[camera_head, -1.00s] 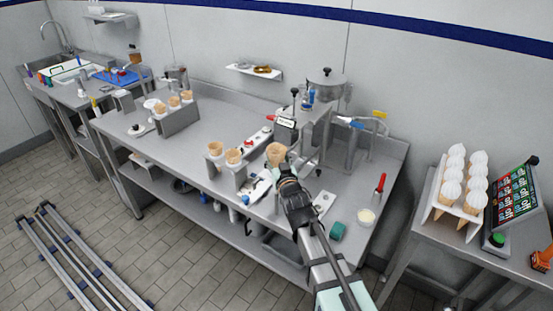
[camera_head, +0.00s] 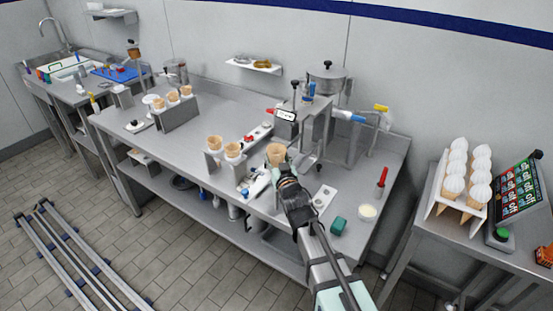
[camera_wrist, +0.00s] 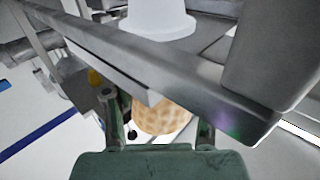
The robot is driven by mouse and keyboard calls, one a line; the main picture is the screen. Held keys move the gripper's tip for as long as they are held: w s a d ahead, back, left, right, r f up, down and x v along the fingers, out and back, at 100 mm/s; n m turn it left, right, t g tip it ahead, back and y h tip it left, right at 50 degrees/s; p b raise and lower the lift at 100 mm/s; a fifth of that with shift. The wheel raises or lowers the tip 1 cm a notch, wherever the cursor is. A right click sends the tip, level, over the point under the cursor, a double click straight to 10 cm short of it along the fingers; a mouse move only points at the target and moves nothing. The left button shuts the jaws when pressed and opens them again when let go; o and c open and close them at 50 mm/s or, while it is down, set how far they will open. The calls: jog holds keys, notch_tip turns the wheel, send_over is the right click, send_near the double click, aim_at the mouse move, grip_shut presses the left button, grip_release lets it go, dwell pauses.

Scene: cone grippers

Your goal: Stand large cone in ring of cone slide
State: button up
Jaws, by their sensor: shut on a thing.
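My gripper (camera_head: 281,172) is shut on a large tan cone (camera_head: 276,152) and holds it with its mouth up at the front of the dispensing machine. In the wrist view my gripper (camera_wrist: 158,128) has a finger on each side of the waffle-patterned cone (camera_wrist: 162,118). A grey metal bar hides part of the cone there. I cannot tell whether the bar touches it. A grey machine (camera_head: 313,128) with a lever stands just behind and right of the cone. I cannot clearly make out the cone slide or its ring; they may be hidden by the cone and gripper.
Two tan cones (camera_head: 224,147) stand in a metal holder left of my gripper. More cones stand in a holder (camera_head: 180,114) further left. The counter's left middle (camera_head: 215,110) is clear.

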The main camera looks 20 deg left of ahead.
jog(key=shift+f+b, duration=0.7)
jog(key=shift+f, duration=0.15)
jog(key=o, duration=0.9)
jog(key=shift+c, duration=0.2)
jog(key=shift+s, duration=0.1)
jog(key=v, duration=0.7)
jog(key=shift+d, duration=0.15)
jog(key=shift+s, duration=0.1)
